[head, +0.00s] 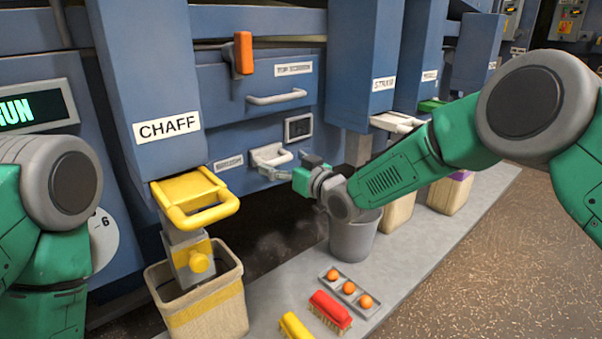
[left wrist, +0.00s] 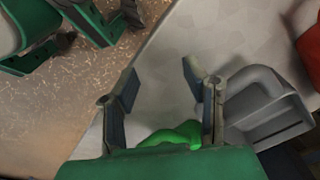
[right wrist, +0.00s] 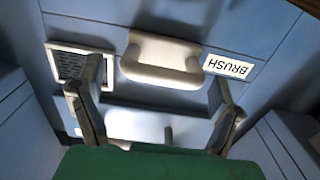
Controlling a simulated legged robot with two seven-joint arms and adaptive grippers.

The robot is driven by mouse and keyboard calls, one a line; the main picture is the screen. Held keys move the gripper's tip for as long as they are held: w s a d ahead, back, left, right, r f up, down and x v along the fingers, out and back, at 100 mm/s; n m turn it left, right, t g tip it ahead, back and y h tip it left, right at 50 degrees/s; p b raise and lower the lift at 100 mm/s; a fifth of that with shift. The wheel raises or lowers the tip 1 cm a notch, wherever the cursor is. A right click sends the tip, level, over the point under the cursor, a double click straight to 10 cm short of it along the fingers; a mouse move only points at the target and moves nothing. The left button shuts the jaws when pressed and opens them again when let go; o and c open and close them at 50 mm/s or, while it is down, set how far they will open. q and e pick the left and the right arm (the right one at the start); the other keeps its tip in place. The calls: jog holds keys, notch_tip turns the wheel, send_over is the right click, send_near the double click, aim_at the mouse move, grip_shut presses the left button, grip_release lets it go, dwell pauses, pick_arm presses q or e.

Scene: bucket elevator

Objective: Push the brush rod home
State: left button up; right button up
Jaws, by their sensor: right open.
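The white brush rod handle (head: 268,155) is on the blue machine front, right of a small label. In the right wrist view the handle (right wrist: 160,62) stands out from the panel beside a label reading BRUSH (right wrist: 228,66). My right gripper (head: 287,167) is at the handle's lower right in the head view. Its open fingers (right wrist: 157,80) are either side of the handle in the right wrist view, with no grip on it. I cannot tell how far out the rod is. My left gripper (left wrist: 156,80) is open; the head view does not show its fingers.
A yellow handle (head: 195,200) juts out below the CHAFF chute, above a bin (head: 225,310). A grey bucket (head: 352,238) stands below my right forearm. Brushes (head: 330,312) and a tray of orange balls (head: 349,287) lie on the pale ledge.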

jog(key=v, duration=0.9)
jog(key=shift+s+d, duration=0.25)
jog(key=shift+s, duration=0.05)
